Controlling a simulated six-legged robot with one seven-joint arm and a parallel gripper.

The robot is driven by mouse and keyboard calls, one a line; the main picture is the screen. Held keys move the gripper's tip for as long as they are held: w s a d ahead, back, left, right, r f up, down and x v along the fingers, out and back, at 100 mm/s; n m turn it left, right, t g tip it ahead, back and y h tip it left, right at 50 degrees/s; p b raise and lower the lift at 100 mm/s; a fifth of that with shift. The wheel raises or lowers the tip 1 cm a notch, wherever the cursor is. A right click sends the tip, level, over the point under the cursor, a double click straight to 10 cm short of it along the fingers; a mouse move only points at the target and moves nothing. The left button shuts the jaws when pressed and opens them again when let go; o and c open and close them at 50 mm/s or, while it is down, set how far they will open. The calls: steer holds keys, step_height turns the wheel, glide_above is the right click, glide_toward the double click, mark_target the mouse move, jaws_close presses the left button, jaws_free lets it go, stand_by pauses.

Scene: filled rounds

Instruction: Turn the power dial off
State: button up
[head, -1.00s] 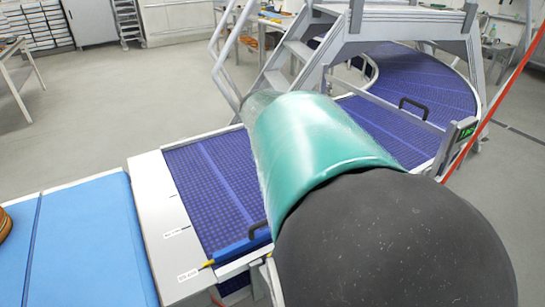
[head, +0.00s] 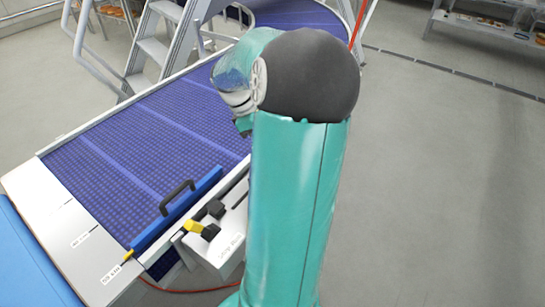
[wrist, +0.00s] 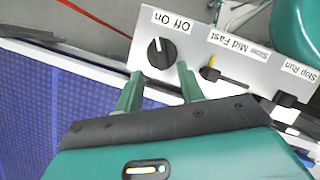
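The power dial (wrist: 162,53) is a round black knob with a white mark, on a pale control panel (wrist: 205,98) under an upside-down "Off On" label (wrist: 172,20). The white mark points up toward the label; I cannot tell for sure which word it meets. My gripper (wrist: 159,72) is open in the wrist view, its two green fingers apart and pointing at the dial, just short of it in the picture. Nothing is between the fingers; contact is not visible. In the head view my arm hides the gripper, and the panel (head: 228,246) is partly covered.
A yellow-tipped slider (wrist: 210,70) marked "Mid Fast" and a black "Stop Run" switch (wrist: 285,98) sit close right of the dial. The blue conveyor (head: 130,135) has a blue bar with a black handle (head: 177,196) along its edge. Grey floor (head: 430,200) is free on the right.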

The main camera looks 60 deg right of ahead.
steer(key=x, duration=0.7)
steer(key=shift+s+f, duration=0.15)
steer(key=shift+f, duration=0.2)
jaws_close()
